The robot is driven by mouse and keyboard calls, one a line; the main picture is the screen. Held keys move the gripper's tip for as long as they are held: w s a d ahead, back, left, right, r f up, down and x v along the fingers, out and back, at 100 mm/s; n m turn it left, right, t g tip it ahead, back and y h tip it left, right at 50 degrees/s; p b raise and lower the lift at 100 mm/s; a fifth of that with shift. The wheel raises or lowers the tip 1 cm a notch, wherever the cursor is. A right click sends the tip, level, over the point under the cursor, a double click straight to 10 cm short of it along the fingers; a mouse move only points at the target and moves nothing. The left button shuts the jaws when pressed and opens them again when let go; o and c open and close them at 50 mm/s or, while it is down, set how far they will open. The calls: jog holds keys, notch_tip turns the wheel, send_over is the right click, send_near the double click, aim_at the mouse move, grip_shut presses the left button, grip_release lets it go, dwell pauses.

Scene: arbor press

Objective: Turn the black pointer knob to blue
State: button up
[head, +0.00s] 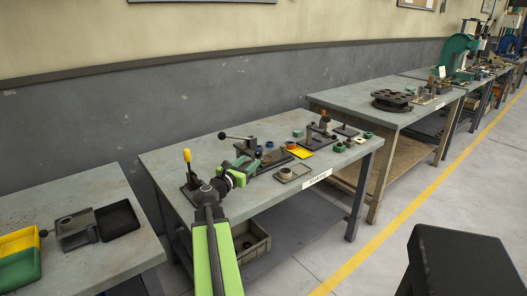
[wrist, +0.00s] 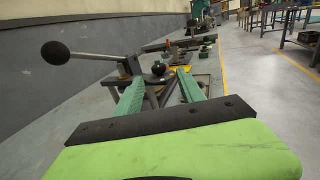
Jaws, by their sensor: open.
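I cannot clearly pick out the black pointer knob or any blue mark for it. In the wrist view a small round black knob (wrist: 158,68) shows beyond and between my fingertips, apart from them; I cannot tell whether it has a pointer. A black ball-ended lever (wrist: 56,53) sticks out to the left; it also shows in the head view (head: 228,136). My gripper (wrist: 160,78) has two green fingers spread apart with nothing between them. In the head view my gripper (head: 247,164) is over the middle bench, partly hiding the dark fixture beside it.
A black stool (head: 458,255) stands at the right.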

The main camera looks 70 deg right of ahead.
aim_at(258, 155)
jog(key=d, duration=0.3)
jog(key=s+d, duration=0.1)
jog(key=d, duration=0.3)
jog(key=s+d, duration=0.1)
jog(key=d, duration=0.3)
jog(key=shift+d, duration=0.1)
